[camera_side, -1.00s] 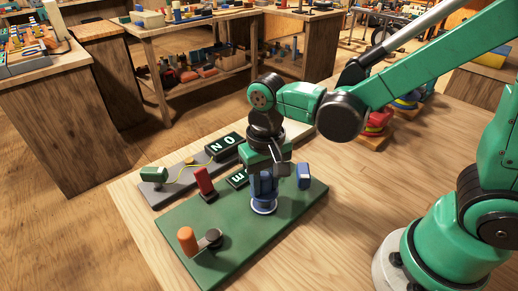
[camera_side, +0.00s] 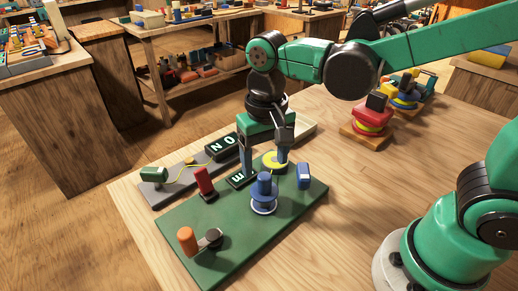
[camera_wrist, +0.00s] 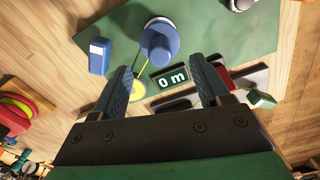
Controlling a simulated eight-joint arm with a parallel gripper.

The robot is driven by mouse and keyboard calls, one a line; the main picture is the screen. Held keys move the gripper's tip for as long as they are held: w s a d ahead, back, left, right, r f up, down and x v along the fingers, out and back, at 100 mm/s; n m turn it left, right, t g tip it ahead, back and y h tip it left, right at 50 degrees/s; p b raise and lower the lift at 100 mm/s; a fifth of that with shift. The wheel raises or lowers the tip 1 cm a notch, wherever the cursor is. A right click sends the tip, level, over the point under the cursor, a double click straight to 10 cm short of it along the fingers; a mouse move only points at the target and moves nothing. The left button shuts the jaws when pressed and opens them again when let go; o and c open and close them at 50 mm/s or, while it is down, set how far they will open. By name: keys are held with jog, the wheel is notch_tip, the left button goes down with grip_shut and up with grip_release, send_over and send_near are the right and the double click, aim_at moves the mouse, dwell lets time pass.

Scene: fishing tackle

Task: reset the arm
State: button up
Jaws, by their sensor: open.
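My gripper (camera_side: 264,168) is open and empty, with its fingers pointing down above the green board (camera_side: 178,222). The blue spool (camera_side: 264,190) stands upright on the board, just in front of the fingers. In the wrist view my gripper (camera_wrist: 165,90) has its two fingers wide apart, with the blue spool (camera_wrist: 159,42) beyond them. A yellow disc (camera_side: 274,160) lies near the right finger. A black display reading "0 m" (camera_wrist: 170,78) shows between the fingers in the wrist view.
A grey strip carries a green part (camera_side: 153,175). Stacked colored spools (camera_side: 373,122) stand behind, to the right.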

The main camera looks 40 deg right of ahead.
jog(key=shift+r, duration=0.2)
jog(key=shift+d+r+t, duration=0.15)
jog(key=shift+d+t, duration=0.15)
jog(key=shift+d, duration=0.05)
jog(key=shift+s+d+r+n+t, duration=0.25)
jog(key=shift+d+n+t, duration=0.25)
jog(key=shift+d+t, duration=0.65)
jog(key=shift+s+d+r+n+t, duration=0.15)
jog(key=shift+d+r+n+t, duration=0.3)
jog(key=shift+d+t, duration=0.75)
jog(key=shift+s+d+r+n+t, duration=0.25)
jog(key=shift+d+n+t, duration=0.3)
jog(key=shift+d+t, duration=0.6)
